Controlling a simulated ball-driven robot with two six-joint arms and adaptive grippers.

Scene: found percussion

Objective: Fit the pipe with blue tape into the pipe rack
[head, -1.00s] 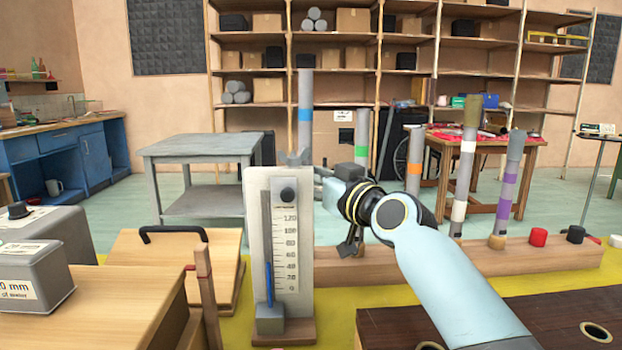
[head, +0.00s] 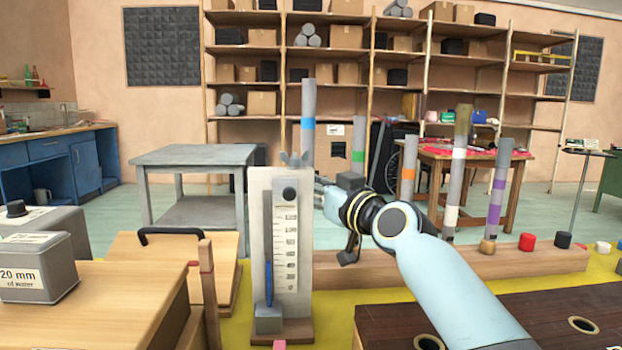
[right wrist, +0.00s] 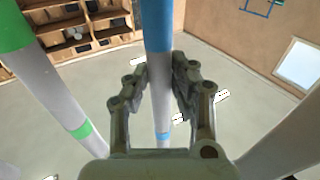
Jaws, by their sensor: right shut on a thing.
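The pipe with blue tape (head: 308,123) is a tall grey pipe, standing upright at the left of the row of pipes in the head view. My right gripper (head: 326,190) is shut on it. In the right wrist view the pipe (right wrist: 161,85) runs between the two fingers (right wrist: 160,85), with blue bands above and below them. The pipe rack (head: 500,263) is a long wooden beam on the yellow surface. The pipe's lower end is hidden behind the white gauge, so I cannot tell whether it is in the rack. My left gripper is out of view.
The gauge (head: 262,230) stands in front of the rack's left end. Pipes with green (head: 358,150), orange (head: 408,165), white (head: 457,165) and purple (head: 497,190) tape stand to the right. Wooden boxes (head: 100,290) fill the front left.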

